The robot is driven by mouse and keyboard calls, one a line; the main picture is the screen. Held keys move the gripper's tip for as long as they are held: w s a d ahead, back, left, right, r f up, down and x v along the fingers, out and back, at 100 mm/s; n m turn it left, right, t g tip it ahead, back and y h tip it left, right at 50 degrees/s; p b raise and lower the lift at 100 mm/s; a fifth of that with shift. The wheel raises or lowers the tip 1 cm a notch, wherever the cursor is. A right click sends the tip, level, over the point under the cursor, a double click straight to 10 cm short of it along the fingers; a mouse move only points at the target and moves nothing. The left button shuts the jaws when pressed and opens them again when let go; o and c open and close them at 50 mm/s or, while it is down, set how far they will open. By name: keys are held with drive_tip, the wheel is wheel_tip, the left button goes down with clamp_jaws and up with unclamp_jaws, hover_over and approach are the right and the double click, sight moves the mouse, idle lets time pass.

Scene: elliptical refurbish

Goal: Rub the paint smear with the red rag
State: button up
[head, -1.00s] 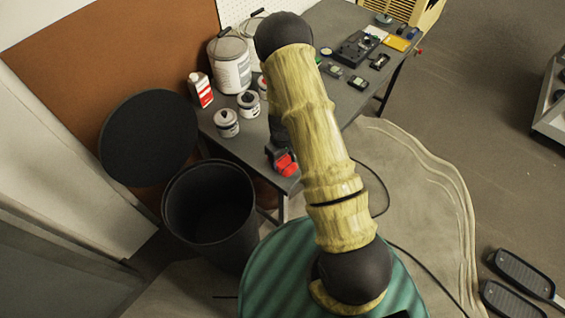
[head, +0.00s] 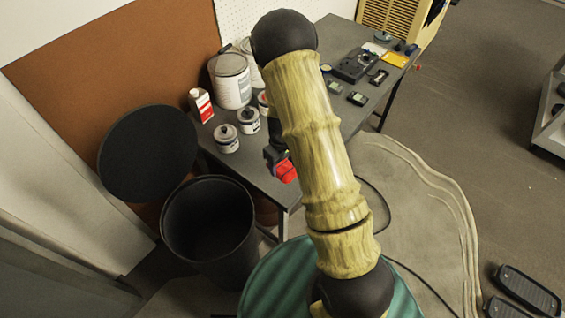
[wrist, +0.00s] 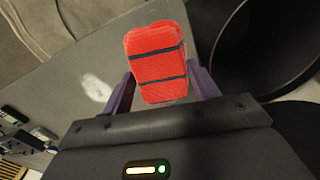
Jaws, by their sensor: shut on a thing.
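The red rag (wrist: 155,55) is a folded block with dark bands across it, held between the two purple fingers of my gripper (wrist: 162,82). In the head view the rag (head: 285,172) shows over the near end of the grey table, below the dark gripper (head: 276,155), partly hidden by my arm. A pale, whitish smear (wrist: 95,86) lies on the grey table top in the wrist view, just left of the left finger and apart from the rag. My arm hides the smear in the head view. I cannot tell whether the rag touches the table.
The grey table (head: 245,180) holds paint cans (head: 228,138), a larger white can (head: 231,82), a red-and-white bottle (head: 201,105) and small devices (head: 355,65). An open black bin (head: 210,225) stands at the table's near left. A black lid (head: 148,145) leans behind it.

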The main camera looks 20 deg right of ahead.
drive_tip(key=shift+c, duration=1.3)
wheel_tip(320, 180, down, 4)
drive_tip(key=m, duration=0.5)
drive_tip(key=shift+s+f, duration=0.15)
